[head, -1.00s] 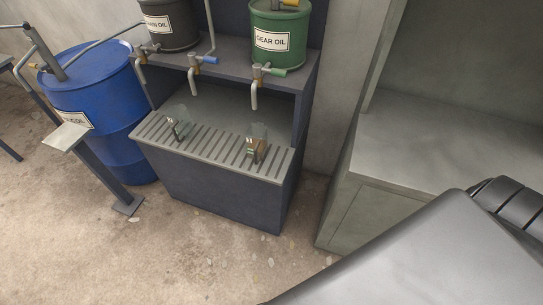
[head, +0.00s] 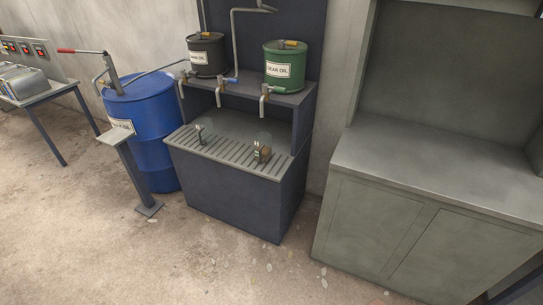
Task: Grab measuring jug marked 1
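Two small clear jugs stand on the slatted drip grate (head: 225,161) of the dark oil stand. Neither of my grippers is in view.
A dark oil drum (head: 206,56) and a green gear oil drum (head: 285,66) stand on the shelf above, with taps hanging over the grate. A blue barrel (head: 150,125) and a post with a plate (head: 135,165) are left. A grey cabinet (head: 400,215) is right. The floor in front is clear.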

